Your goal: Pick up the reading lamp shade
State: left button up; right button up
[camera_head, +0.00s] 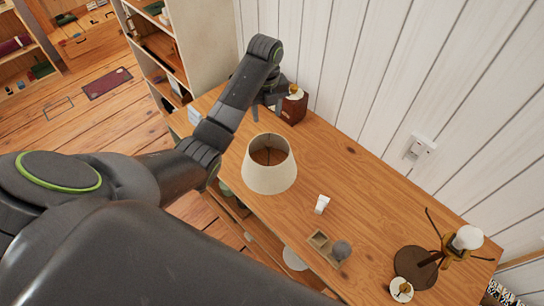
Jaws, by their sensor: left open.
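The cream lamp shade (269,176) stands upright on the wooden table, its open top facing up. My left gripper (268,113) is open, beyond the shade toward the wall and apart from it. Its fingers point down next to a small dark wooden box (293,106). My right gripper is not in view.
A small white item (322,204), a small divided wooden tray (325,248) and a grey round object (341,250) are on the table (350,190). A bookcase (205,45) stands at the left end. The white plank wall (350,65) borders the back.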

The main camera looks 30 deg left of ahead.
pick_arm(q)
notch_tip(320, 180, down, 2)
jog(key=f+b, duration=0.1)
jog(key=b, duration=0.8)
send_over(268, 144)
jog(key=f, duration=0.6)
jog(key=shift+w+a+f, duration=0.2)
notch_tip(268, 144, down, 2)
jog(key=shift+f+p, duration=0.15)
jog(key=shift+p, duration=0.3)
jog(key=shift+s+f, duration=0.1)
jog(key=shift+f, duration=0.25)
notch_tip(268, 144, down, 4)
jog(key=shift+s+d+r+p, duration=0.15)
jog(key=shift+r+p, duration=0.1)
jog(key=shift+p, duration=0.6)
jog(key=shift+f, duration=0.5)
grip_shut()
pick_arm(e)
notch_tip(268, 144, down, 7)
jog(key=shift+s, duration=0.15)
